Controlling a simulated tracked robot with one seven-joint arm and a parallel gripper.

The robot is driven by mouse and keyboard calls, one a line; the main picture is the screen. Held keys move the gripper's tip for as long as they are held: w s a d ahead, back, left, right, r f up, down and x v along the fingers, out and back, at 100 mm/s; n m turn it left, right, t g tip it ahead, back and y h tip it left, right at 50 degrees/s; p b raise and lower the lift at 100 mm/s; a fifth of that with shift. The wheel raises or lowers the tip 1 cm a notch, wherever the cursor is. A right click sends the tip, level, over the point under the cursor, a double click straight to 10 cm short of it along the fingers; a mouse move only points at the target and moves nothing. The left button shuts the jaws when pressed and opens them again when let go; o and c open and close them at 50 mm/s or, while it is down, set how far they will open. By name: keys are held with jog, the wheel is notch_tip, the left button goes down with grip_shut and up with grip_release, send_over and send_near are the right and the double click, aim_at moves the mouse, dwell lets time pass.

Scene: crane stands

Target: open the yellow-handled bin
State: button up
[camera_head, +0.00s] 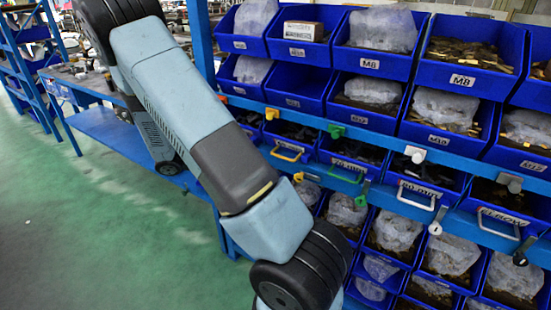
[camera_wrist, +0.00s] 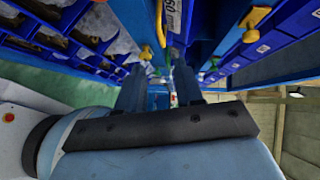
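The yellow-handled bin is in the row behind the rack's blue rail in the head view, with its yellow bar handle (camera_head: 287,154) on the front. It looks closed, level with the neighbouring bins. One yellow knob (camera_head: 272,113) is above the handle and another (camera_head: 298,177) below. In the wrist view, a yellow bar (camera_wrist: 160,22), apparently this handle, is at the top beside a white label. A yellow knob (camera_wrist: 146,53) is just below left of it. My gripper (camera_wrist: 158,76) shows two dark fingers held apart, with nothing clearly between them. The fingertips appear short of the handle. My gripper is outside the head view.
Neighbouring handles are green (camera_head: 346,175), white (camera_head: 416,196) and grey (camera_head: 498,226), with knobs near them. Blue bins with bagged parts fill the rows above and below. My arm passes close before the rack. Green floor (camera_head: 100,220) is clear at left.

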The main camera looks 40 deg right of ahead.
jog(key=x, duration=1.3)
jog(key=shift+s, duration=0.1)
grip_shut()
jog(key=shift+f, duration=0.1)
